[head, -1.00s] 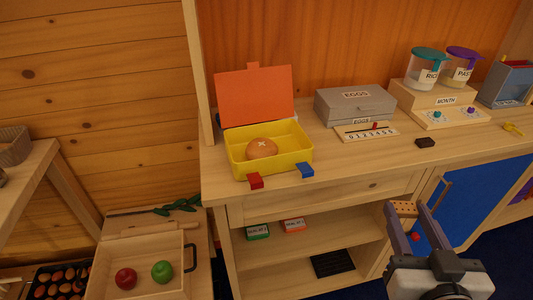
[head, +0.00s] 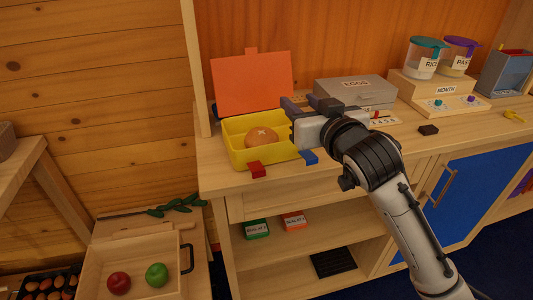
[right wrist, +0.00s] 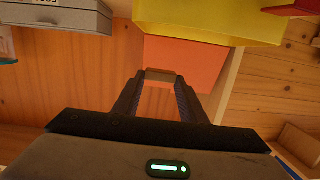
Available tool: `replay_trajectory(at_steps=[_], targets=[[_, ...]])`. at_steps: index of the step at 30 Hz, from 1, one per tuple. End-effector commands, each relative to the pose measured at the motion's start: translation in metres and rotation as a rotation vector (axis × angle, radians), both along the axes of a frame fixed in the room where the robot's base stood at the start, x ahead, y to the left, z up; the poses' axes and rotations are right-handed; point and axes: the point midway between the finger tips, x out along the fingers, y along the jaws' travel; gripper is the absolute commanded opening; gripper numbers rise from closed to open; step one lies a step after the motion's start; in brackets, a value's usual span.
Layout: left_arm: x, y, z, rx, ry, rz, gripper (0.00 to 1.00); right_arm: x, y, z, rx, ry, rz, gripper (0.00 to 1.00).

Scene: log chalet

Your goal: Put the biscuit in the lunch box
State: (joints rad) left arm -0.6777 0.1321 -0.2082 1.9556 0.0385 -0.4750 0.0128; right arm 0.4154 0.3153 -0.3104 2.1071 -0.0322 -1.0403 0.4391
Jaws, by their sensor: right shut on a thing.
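The yellow lunch box (head: 240,160) stands on the counter with its orange lid (head: 252,84) raised at the back. A round bun (head: 262,137) lies in it. In the right wrist view the box (right wrist: 205,22) and lid (right wrist: 185,58) appear at the top. My right gripper (head: 290,105) is at the box's back right corner, above the rim in the picture. It is shut on the tan biscuit (right wrist: 160,75), seen edge-on between the fingertips in the wrist view. The biscuit is hidden in the head view. My left gripper is not in view.
Red (head: 257,170) and blue (head: 309,157) latches stick out at the box's front. A grey egg box (head: 385,92) stands close behind my right gripper. Jars on a wooden stand (head: 430,90) are farther right. A wooden tray (head: 110,260) with apples is below left.

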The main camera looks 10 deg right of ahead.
Motion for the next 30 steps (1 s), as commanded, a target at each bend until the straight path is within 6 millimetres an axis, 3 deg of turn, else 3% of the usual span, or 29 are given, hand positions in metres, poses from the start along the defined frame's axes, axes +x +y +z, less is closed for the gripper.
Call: replay_trajectory(at_steps=[1, 6, 9, 18, 23, 30], targets=[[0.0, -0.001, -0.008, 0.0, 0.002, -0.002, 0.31, 0.011, -0.001, 0.011, -0.005, -0.008, 0.004, 0.17], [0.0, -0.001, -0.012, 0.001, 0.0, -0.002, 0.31, 0.029, -0.003, 0.037, -0.01, -0.003, 0.014, 0.17], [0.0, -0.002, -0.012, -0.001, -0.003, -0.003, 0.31, 0.032, -0.003, 0.04, -0.012, 0.001, 0.016, 0.17], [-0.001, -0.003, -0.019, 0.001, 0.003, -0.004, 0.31, 0.033, -0.003, -0.01, -0.012, 0.005, 0.018, 0.17], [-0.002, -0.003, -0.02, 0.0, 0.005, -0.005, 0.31, 0.033, -0.003, -0.021, -0.013, 0.002, 0.017, 0.17], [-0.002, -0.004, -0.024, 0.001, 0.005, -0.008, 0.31, 0.032, -0.003, -0.053, -0.013, 0.003, 0.017, 0.17]])
